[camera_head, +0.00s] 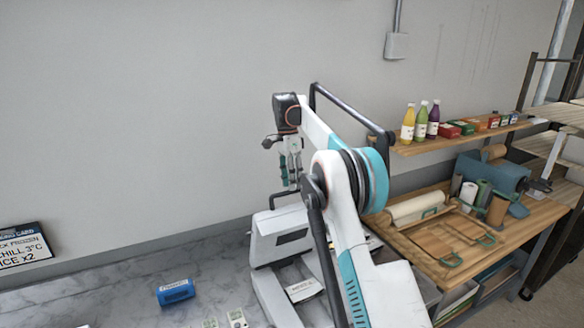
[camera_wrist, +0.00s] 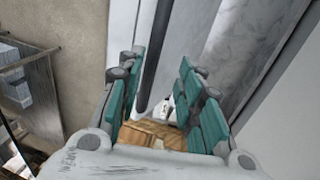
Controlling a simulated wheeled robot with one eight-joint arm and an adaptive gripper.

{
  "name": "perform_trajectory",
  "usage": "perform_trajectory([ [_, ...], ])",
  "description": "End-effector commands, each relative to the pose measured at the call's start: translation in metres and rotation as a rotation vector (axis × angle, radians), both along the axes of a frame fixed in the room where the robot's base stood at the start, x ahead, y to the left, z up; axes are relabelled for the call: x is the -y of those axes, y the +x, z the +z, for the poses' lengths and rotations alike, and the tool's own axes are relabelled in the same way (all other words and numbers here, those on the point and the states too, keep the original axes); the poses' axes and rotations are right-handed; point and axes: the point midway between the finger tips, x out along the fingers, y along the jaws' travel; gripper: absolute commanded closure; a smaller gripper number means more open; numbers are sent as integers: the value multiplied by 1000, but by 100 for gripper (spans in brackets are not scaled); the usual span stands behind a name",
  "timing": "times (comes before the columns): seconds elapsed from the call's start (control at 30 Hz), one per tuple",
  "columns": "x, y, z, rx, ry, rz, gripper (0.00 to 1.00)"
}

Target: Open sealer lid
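The white sealer (camera_head: 281,237) stands on the marble counter, partly hidden behind my arm. A dark bar like a handle (camera_head: 284,196) shows at its upper part, just below my gripper (camera_head: 290,180). My gripper points down with its teal fingers apart. In the wrist view my gripper (camera_wrist: 158,80) is open, and a dark bar (camera_wrist: 153,50) runs between the fingers in front of white surfaces. I cannot tell whether the fingers touch it. A larger dark bent bar (camera_head: 345,105) rises behind my arm. Whether it belongs to the lid is unclear, and the lid's position is mostly hidden.
A dark sign (camera_head: 24,247) stands at the left. At right are a wooden table (camera_head: 535,215) with rolls and trays, and a shelf (camera_head: 430,145) of bottles and boxes.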

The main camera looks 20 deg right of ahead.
Motion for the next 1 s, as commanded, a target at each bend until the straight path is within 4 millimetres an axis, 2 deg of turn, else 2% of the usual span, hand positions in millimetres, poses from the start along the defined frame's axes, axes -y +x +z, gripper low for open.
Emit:
perform_trajectory([
  [0.2, 0, 0, 41, 0, 0, 0, 67],
  [0.4, 0, 0, 63, -1, 0, 0, 67],
  [0.6, -1, -1, 73, -1, 0, 0, 67],
  [1.0, -1, -1, 75, -1, 0, 0, 67],
])
